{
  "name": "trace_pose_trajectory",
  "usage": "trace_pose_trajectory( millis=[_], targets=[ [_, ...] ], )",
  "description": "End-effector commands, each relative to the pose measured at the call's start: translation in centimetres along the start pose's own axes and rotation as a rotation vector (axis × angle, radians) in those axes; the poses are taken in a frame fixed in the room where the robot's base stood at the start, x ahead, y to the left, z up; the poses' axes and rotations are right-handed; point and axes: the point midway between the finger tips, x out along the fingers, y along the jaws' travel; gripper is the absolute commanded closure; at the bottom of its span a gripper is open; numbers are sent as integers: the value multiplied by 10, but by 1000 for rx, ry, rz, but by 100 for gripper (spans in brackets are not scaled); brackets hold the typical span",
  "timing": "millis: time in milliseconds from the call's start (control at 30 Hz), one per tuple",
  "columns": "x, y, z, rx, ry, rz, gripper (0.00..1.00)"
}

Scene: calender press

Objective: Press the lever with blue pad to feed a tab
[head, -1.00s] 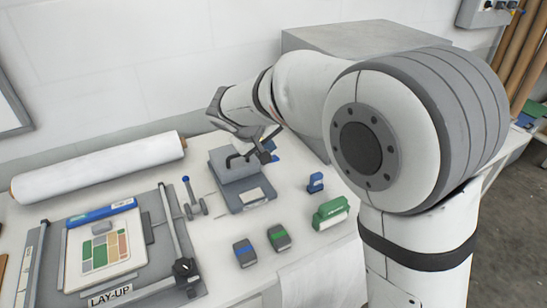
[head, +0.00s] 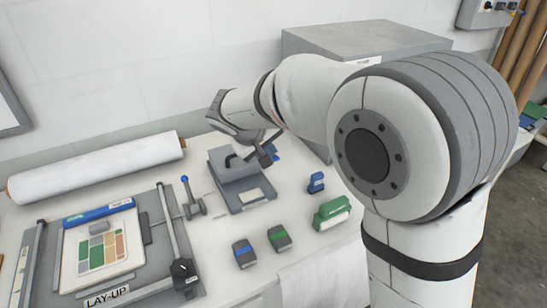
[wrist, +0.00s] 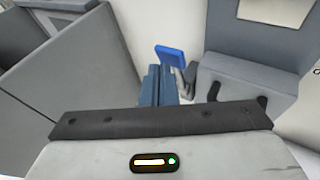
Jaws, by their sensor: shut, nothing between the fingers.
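The lever's blue pad (wrist: 171,54) shows in the wrist view on a grey arm, beside a grey block. In the head view only a bit of the blue pad (head: 276,153) shows, just right of my gripper. My gripper (head: 266,156) is shut and empty, tilted down over the right side of the grey press unit (head: 252,201). In the wrist view my gripper's closed fingers (wrist: 160,84) are just below and left of the blue pad. I cannot tell whether they touch it. My gripper and wrist hide most of the lever in the head view.
Right of the press unit are a small blue block (head: 316,182) and a green block (head: 331,213). Two dark blocks (head: 244,253) (head: 279,238) lie in front. A blue-knobbed lever (head: 190,198) and lay-up board (head: 50,278) stand left. A large grey box (head: 352,46) is behind my arm.

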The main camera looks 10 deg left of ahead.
Motion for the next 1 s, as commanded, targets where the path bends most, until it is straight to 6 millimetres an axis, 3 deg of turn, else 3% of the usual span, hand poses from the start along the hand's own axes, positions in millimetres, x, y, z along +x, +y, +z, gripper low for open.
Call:
trace_pose_trajectory(
  millis=[1000],
  targets=[
    [9, -6, 6, 1, 0, 0, 100]
  ],
)
